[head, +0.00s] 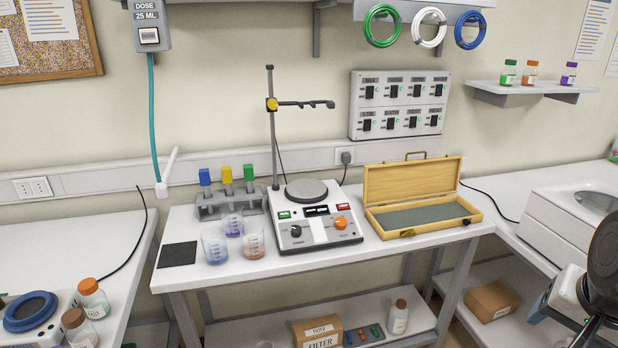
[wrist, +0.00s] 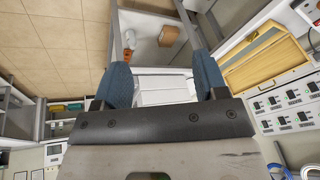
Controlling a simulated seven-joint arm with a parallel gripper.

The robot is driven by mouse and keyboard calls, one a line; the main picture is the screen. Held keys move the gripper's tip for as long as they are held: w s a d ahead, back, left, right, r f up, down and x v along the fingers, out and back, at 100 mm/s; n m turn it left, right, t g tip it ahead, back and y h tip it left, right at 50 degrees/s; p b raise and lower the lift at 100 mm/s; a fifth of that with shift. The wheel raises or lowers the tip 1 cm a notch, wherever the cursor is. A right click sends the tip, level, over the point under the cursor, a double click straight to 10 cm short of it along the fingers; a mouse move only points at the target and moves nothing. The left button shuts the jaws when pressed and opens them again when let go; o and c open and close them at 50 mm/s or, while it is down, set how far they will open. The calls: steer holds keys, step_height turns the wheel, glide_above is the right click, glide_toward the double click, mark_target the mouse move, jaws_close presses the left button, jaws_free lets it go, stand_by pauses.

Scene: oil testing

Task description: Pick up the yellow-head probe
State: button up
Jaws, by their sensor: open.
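The yellow-head probe (head: 227,175) stands upright in the grey rack (head: 229,211) at the back left of the middle table. It is between a blue-head probe (head: 205,178) on its left and a green-head probe (head: 249,173) on its right. In the wrist view my gripper (wrist: 164,78) is open and empty, its two blue fingers apart. In the head view part of my arm shows at the lower right, far from the rack. I cannot make out the yellow-head probe in the wrist view.
Several beakers (head: 215,246) stand in front of the rack, beside a black pad (head: 178,254). Right of the rack is a hotplate stirrer (head: 300,232) with an upright stand (head: 270,130). An open wooden case (head: 412,182) stands at the table's right.

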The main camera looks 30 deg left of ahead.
steer(key=w+a+r+m+t+y, duration=0.1)
steer(key=w+a+r+m, duration=0.15)
steer(key=w+a, duration=0.6)
steer(key=w+a+r+m+t+y, duration=0.1)
steer(key=w+a+m+y, duration=0.15)
steer(key=w+a, duration=0.6)
steer(key=w+a+m+t+y, duration=0.1)
steer(key=w+a+m, duration=0.25)
steer(key=a, duration=0.65)
steer(key=w+a+m+y, duration=0.1)
steer(key=w+a+m, duration=0.3)
steer(key=a, duration=0.7)
steer(key=m+t+y, duration=0.3)
steer(key=m, duration=0.9)
glide_toward(227, 177)
steer(key=x, duration=0.4)
steer(key=shift+r, duration=0.1)
steer(key=shift+a, duration=0.1)
steer(key=shift+x, duration=1.25)
